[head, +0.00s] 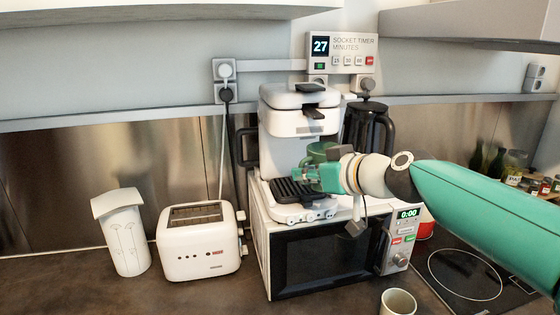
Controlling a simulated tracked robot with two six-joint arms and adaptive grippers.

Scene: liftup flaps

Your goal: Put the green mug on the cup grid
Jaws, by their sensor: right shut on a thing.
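The green mug (322,152) shows partly behind my right gripper (310,177), in front of the white coffee machine (298,122). My right gripper is shut on the mug, and its arm comes in from the right. The dark ribbed cup grid (287,189) is at the base of the coffee machine, on top of the microwave. The mug is over the right side of the grid. The gripper hides its lower part, so I cannot tell whether it touches the grid. My left gripper does not show.
The microwave (325,262) carries the coffee machine, with a black jug (367,126) close on the right. A toaster (199,243) and a white canister (124,236) stand to the left. A cup (397,303) stands in front. Bare counter lies at the front left.

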